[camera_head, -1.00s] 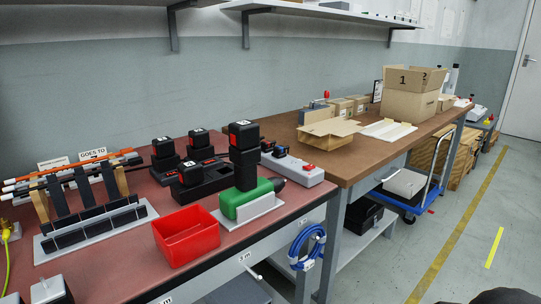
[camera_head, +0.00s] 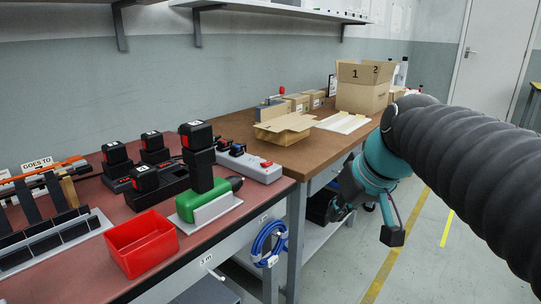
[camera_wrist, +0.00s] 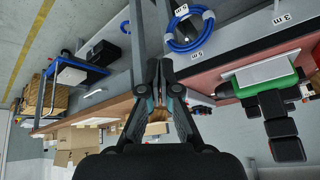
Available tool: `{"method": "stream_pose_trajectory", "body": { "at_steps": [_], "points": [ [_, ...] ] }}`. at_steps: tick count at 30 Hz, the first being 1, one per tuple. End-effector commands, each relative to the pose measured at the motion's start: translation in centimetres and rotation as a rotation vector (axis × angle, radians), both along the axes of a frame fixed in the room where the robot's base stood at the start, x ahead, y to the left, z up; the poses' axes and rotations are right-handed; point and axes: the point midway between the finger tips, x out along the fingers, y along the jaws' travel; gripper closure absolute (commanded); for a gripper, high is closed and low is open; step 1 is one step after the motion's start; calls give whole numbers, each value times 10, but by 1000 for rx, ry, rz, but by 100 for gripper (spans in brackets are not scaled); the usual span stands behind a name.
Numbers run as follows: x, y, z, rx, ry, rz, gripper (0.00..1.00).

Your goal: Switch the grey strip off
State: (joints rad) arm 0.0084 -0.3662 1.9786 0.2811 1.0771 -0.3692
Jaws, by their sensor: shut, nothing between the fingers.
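The grey power strip (camera_head: 250,167) lies on the red-brown bench near its right end, with a red switch (camera_head: 266,164) at its near right end and black plugs at its far left end. The switch's position is too small to tell. My gripper (camera_head: 337,213) is in front of the benches, to the right of and lower than the strip, apart from it. In the wrist view my gripper (camera_wrist: 159,62) has its fingertips together with nothing between them. The strip is mostly hidden there behind my gripper and the green screwdriver.
A red bin (camera_head: 141,243), chargers with batteries (camera_head: 152,185), a blue cable coil (camera_head: 269,244) and cardboard boxes (camera_head: 362,88) are near. The floor at right is open.

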Motion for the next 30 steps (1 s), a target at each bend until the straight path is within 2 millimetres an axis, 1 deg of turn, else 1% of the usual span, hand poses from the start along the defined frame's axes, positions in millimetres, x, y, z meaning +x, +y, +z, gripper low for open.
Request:
{"method": "stream_pose_trajectory", "body": {
  "at_steps": [1,2,3,5,6,9,12,15,18,21,30],
  "points": [
    [24,7,14,17,-6,44,100],
    [35,11,23,28,-12,74,100],
    [51,17,33,41,-23,114,100],
    [75,25,48,60,-40,176,100],
    [91,30,57,73,-53,218,100],
    [127,43,77,105,-92,319,100],
    [157,54,92,131,-132,410,100],
    [179,62,103,148,-169,482,100],
    [193,67,109,161,-195,529,100],
    [199,70,113,167,-210,555,100],
    [200,71,114,168,-215,563,100]
  ]
}}
